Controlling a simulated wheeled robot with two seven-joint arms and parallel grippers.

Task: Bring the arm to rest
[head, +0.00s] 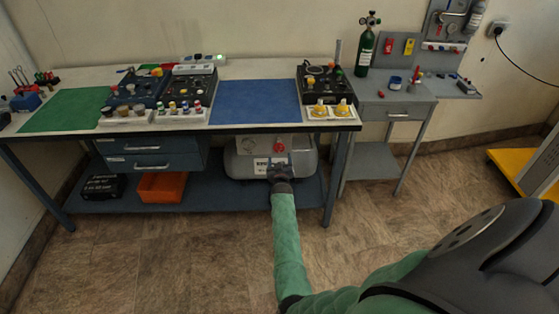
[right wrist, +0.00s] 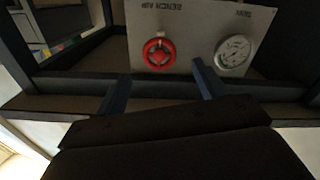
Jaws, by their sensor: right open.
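My right arm, in a green sleeve (head: 287,240), reaches forward from the lower right in the head view. Its gripper (head: 279,167) is low, in front of the grey unit (head: 240,164) under the workbench. In the right wrist view the two fingers of this gripper (right wrist: 158,86) stand wide apart with nothing between them. Beyond them is a pale panel (right wrist: 193,50) with a red handwheel (right wrist: 159,53) and a round gauge (right wrist: 235,54). The fingers appear apart from the wheel. The red handwheel also shows in the head view (head: 279,147). My left gripper is not in view.
The workbench top (head: 261,73) overhangs the gripper area, with a blue mat (head: 255,101) and a green mat (head: 68,110). An orange bin (head: 162,187) sits on the lower shelf. A grey side table (head: 397,104) bears a green cylinder (head: 365,52). The floor in front is clear.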

